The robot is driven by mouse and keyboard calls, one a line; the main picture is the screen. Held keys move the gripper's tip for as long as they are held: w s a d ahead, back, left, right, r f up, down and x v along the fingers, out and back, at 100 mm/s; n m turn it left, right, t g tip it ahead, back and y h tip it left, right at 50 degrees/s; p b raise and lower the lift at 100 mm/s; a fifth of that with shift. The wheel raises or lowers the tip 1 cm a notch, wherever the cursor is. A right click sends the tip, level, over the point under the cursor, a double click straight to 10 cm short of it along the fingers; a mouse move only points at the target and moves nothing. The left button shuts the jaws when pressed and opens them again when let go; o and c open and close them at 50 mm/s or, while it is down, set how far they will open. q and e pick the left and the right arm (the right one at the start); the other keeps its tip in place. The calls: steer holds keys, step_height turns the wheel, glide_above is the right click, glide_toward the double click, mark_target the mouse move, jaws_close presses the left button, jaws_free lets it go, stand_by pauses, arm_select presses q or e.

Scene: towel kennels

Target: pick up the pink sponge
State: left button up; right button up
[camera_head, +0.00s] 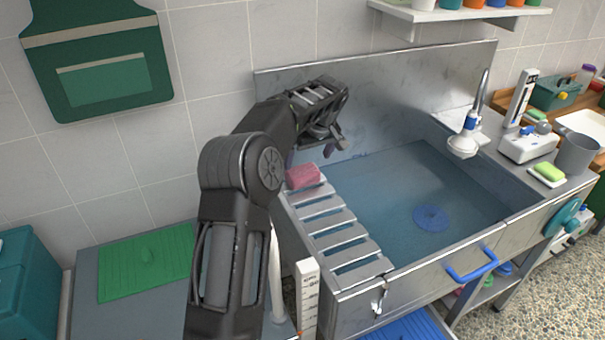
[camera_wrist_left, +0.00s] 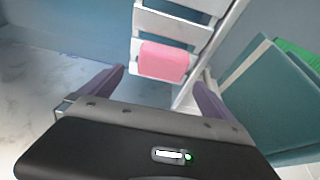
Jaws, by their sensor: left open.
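The pink sponge (camera_head: 303,176) lies at the far end of the slatted rack on the left side of the sink. It also shows in the left wrist view (camera_wrist_left: 164,61), ahead of the fingers and roughly centred between them. My left gripper (camera_head: 316,150) is just above and behind the sponge, near the metal backsplash. In the left wrist view its two purple fingers (camera_wrist_left: 160,85) are spread apart with nothing between them. The gripper does not appear to touch the sponge. My right gripper is not in view.
The slatted rack (camera_head: 344,240) runs along the sink's left edge. The wide sink basin (camera_head: 385,190) is open, with a blue drain (camera_head: 431,218). A faucet (camera_head: 467,140) stands at its right. A yellow-green sponge (camera_head: 549,172) lies on the right counter. The metal backsplash (camera_head: 400,85) rises behind.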

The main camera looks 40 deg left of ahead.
mark_target(303, 171)
arm_select(q)
steer(key=shift+r, duration=0.1)
steer(key=shift+x, duration=1.4)
steer(key=shift+p, duration=0.3)
steer(key=shift+a+f, duration=0.1)
steer(key=shift+f, duration=0.25)
steer(key=p+x, duration=0.1)
steer(key=x, duration=0.2)
steer(key=shift+s+a+f+p, duration=0.15)
steer(key=shift+f+p, duration=0.1)
steer(key=shift+p, duration=0.15)
steer(key=shift+a+f, duration=0.1)
steer(key=shift+f, duration=0.35)
steer(key=shift+c, duration=0.4)
steer(key=c, duration=1.1)
